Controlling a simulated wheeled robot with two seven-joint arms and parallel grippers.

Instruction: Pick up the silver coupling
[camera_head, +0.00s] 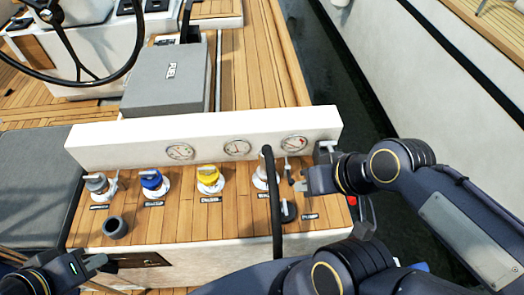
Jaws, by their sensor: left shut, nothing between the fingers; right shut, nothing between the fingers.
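Several capped fittings stand in a row on the wooden deck. A pale silver fitting (260,178) stands at the right end, partly hidden by a black hose (276,195). I cannot tell which of these is the silver coupling. My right gripper (300,181) is shut and empty, just right of the hose and the pale fitting; whether it touches anything is unclear. My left gripper (102,261) is shut and empty at the lower left, in front of and below the leftmost fitting.
A blue-topped fitting (151,181) and a yellow-topped fitting (209,179) stand between. A dark cup (115,227) sits in front. A white wall (205,136) with gauges rises behind. A grey FUEL box (167,80) is beyond. Dark water lies to the right.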

